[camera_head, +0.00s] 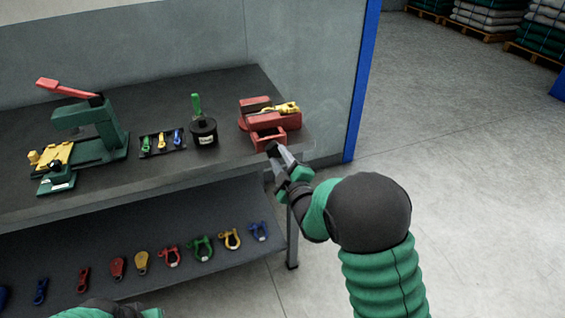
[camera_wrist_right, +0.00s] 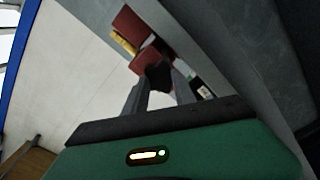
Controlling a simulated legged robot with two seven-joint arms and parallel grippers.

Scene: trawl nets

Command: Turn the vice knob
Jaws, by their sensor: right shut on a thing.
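The red vice (camera_head: 272,121) sits at the right end of the dark workbench, with a yellow shackle-like piece (camera_head: 284,108) on it. My right gripper (camera_head: 272,150) is at the vice's near face. In the right wrist view its two fingers (camera_wrist_right: 158,85) are closed around a dark knob (camera_wrist_right: 158,75) in front of the red vice body (camera_wrist_right: 147,60). The fingers partly hide the knob. In the head view the knob is hard to make out behind the fingertips. A small part of my left arm shows at the bottom left edge; its fingers are out of view.
On the bench (camera_head: 222,146) stand a green press with a red handle (camera_head: 98,122), a small tool tray (camera_head: 163,142) and a black pot (camera_head: 204,132). Several coloured shackles lie on the lower shelf (camera_head: 100,250). A blue post (camera_head: 361,80) rises behind the bench's right end.

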